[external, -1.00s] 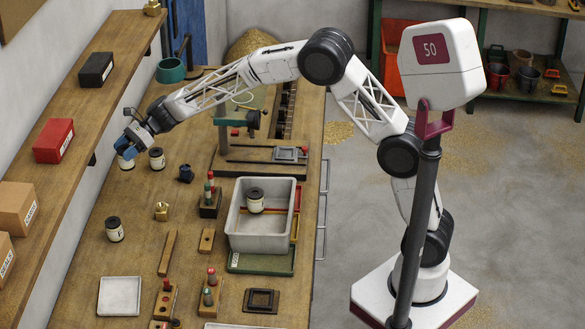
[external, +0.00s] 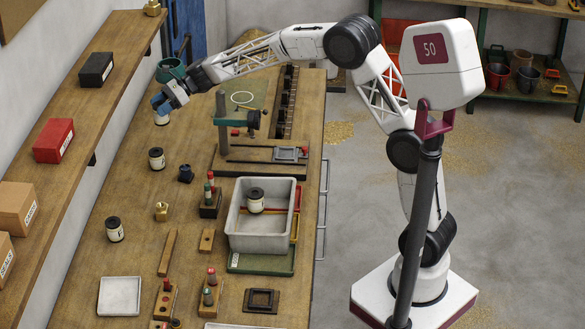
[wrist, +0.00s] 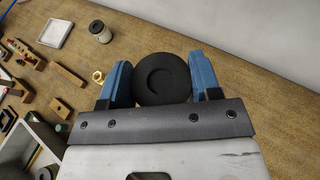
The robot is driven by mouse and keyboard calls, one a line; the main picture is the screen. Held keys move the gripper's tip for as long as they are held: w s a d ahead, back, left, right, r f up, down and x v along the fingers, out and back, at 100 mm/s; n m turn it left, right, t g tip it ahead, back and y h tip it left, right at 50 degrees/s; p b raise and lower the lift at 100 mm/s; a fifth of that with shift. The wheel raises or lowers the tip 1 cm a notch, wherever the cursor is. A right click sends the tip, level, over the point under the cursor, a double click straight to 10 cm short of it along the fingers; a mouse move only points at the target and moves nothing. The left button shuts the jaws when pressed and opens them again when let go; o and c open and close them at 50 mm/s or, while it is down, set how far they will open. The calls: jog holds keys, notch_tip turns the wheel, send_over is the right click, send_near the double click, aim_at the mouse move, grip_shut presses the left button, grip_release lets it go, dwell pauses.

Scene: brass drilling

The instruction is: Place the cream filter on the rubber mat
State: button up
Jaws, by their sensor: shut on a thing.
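My gripper (external: 168,99) is shut on a cream filter (external: 161,118), a small pale canister, near the far left of the bench. In the wrist view its round black cap (wrist: 163,78) sits between the two blue fingers of my gripper (wrist: 163,84). The filter's lower part shows below the fingers in the external view and appears raised off the bench. A flat green pad (external: 262,95) with a pale ring on it lies at the far end of the bench; I cannot tell whether it is the rubber mat.
Similar labelled canisters stand at the left (external: 157,159) and further forward (external: 115,230); another (external: 255,200) is in the grey tub (external: 235,240). A drill-like stand (external: 223,125) rises right of my gripper. A teal pot (external: 170,70) is behind it. A shelf (external: 60,105) runs along the left wall.

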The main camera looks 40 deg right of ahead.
jog(key=d+m+t+h, duration=0.2)
jog(key=d+m+t, duration=0.25)
jog(key=d, duration=3.85)
notch_tip(320, 180, down, 16)
jog(key=shift+s+r, duration=0.15)
jog(key=shift+r, duration=0.05)
jog(key=w+f, duration=0.1)
jog(key=w, duration=1.5)
jog(key=shift+d+f, duration=0.2)
jog(key=shift+f, duration=0.05)
jog(key=shift+f, duration=1.75)
jog(key=shift+f, duration=0.1)
